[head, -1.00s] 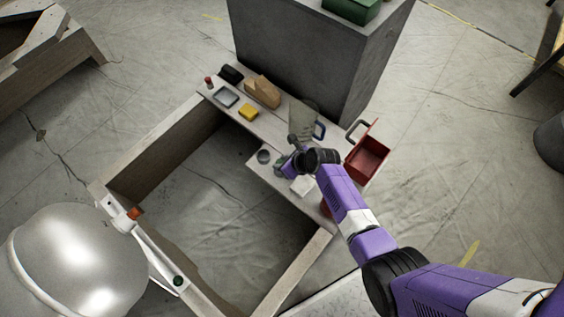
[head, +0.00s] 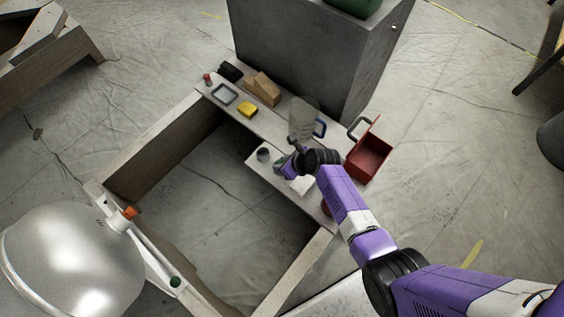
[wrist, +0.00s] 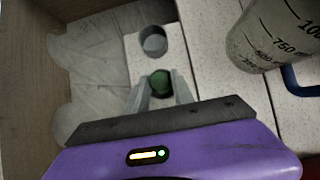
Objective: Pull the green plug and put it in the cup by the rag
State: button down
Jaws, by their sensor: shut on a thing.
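A round dark green plug (wrist: 160,84) sits between my fingertips in the wrist view. My gripper (wrist: 161,90) is shut on it, a finger on each side; in the head view my gripper (head: 284,168) is over the low speckled shelf. A small grey cup (wrist: 153,40) stands just beyond the plug, apart from it; it also shows in the head view (head: 264,154). A flat white piece (head: 302,185), perhaps the rag, lies beside my wrist, partly hidden by my arm. Whether the plug touches the shelf is unclear.
A clear measuring jug (wrist: 262,40) stands right of the cup.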

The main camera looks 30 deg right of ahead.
jog(key=shift+f, duration=0.15)
jog(key=c, duration=1)
grip_release()
jog(key=shift+p+v, duration=1.95)
jog(key=shift+v, duration=2)
